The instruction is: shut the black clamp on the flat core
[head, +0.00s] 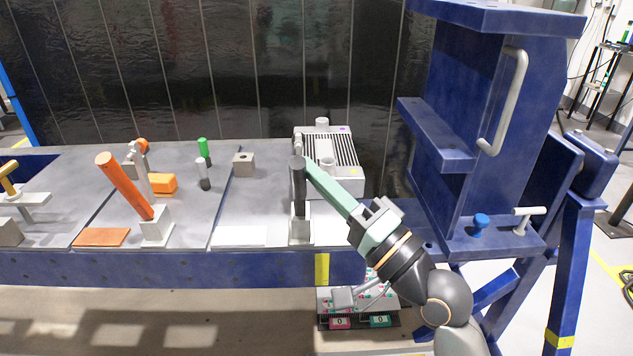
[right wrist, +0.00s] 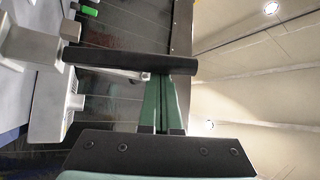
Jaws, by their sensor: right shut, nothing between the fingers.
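The black clamp (head: 298,187) stands at the front of the bench on a pale base, its dark handle roughly upright. Its handle also shows in the right wrist view (right wrist: 130,62), lying across the picture. The flat core, a pale finned block (head: 345,181), sits just behind the clamp. My right gripper (head: 309,164) is shut and empty, its green fingertips beside the upper end of the handle. In the right wrist view the fingertips (right wrist: 165,77) are close to the handle; I cannot tell whether they touch. The clamp's arm is mostly hidden behind the handle. My left gripper is not in view.
An orange-handled clamp (head: 126,187) leans at the left, with an orange block (head: 162,184) behind it. A grey block (head: 243,164) and green-topped peg (head: 203,150) stand in between. A blue frame (head: 470,120) rises at the right. A dark panel closes the back.

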